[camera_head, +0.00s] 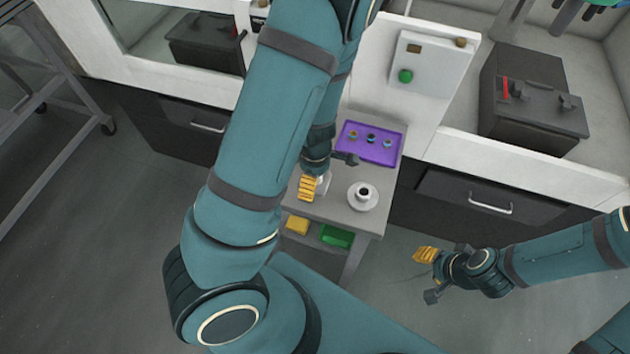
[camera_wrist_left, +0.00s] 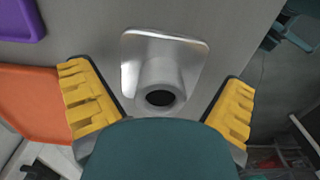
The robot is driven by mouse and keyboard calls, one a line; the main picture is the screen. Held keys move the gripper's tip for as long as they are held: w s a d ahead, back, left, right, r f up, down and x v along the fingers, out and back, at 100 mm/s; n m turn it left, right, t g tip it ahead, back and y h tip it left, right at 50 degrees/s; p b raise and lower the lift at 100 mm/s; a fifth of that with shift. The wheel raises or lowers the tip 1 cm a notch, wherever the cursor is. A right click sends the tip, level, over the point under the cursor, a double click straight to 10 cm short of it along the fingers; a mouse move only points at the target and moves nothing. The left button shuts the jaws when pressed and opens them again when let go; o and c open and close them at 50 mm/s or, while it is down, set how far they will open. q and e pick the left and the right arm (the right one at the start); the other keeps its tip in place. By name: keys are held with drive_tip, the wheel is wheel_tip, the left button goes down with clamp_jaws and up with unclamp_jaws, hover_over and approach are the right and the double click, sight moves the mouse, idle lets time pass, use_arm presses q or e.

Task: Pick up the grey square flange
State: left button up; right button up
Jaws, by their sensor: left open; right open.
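The grey square flange (camera_wrist_left: 160,62) is a shiny metal plate with rounded corners and a round hollow neck. In the left wrist view it lies between the yellow finger pads of my left gripper (camera_wrist_left: 160,115), which is open and does not visibly touch it. In the head view my left gripper (camera_head: 327,174) is over the small grey cart, and the flange (camera_head: 322,184) is mostly hidden by it. My right gripper (camera_head: 428,275) is open and empty, to the right of the cart.
A round flange (camera_head: 363,197) stands on the cart top (camera_head: 338,209) beside my left gripper. A purple tray (camera_head: 349,128) with several small parts lies behind. Lower down are a yellow bin (camera_head: 297,225) and a green bin (camera_head: 337,237). An orange surface (camera_wrist_left: 35,105) shows in the wrist view.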

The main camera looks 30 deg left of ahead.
use_arm(q)
drive_tip(key=shift+s, duration=0.1)
drive_tip(key=c, duration=1.3)
drive_tip(key=shift+c, duration=0.2)
